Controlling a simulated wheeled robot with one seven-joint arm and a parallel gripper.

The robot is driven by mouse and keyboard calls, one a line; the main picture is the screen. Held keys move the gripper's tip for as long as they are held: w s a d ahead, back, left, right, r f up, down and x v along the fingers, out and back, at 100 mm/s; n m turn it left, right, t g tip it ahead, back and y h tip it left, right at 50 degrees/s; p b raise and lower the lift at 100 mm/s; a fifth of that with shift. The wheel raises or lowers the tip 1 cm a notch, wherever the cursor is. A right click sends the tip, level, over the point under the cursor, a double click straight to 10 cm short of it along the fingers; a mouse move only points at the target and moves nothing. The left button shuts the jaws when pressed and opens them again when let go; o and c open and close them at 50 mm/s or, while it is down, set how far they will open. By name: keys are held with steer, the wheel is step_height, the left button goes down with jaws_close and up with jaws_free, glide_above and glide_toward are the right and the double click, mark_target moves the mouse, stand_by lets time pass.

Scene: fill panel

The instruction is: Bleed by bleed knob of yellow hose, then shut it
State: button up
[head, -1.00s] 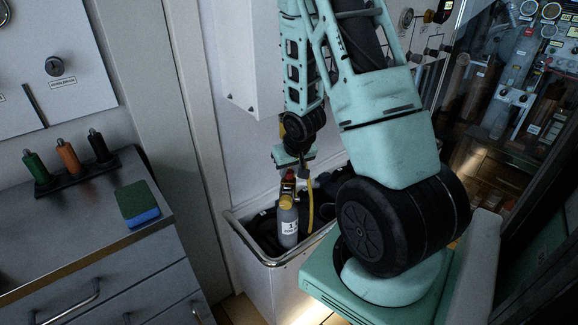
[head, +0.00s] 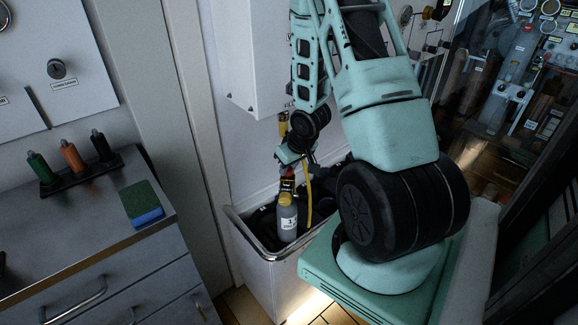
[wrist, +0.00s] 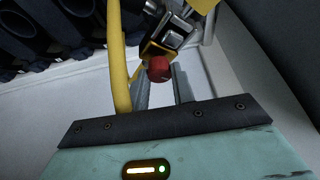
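The yellow hose (wrist: 118,55) runs down the left of the wrist view and also shows in the head view (head: 309,192). A small red knob (wrist: 159,68) sits on a dark and yellow metal fitting (wrist: 172,38) just right of the hose. My gripper (wrist: 160,82) has its two grey fingers a narrow gap apart, with the knob between or just beyond their tips. I cannot tell whether they touch it. In the head view my gripper (head: 291,162) is tilted just above the grey bottle (head: 287,217), and its fingers are too small to make out.
The bottle stands in a white bin with a metal rim (head: 272,257), among dark items. A white wall box (head: 250,60) hangs close behind my arm. A steel cabinet (head: 85,235) with a green and blue sponge (head: 142,203) stands at the left.

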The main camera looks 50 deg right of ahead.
steer(key=o, duration=0.4)
steer(key=shift+o, duration=0.2)
steer(key=p+v, duration=1.7)
steer(key=shift+s+p, duration=0.15)
steer(key=shift+p, duration=0.25)
steer(key=shift+r, duration=0.1)
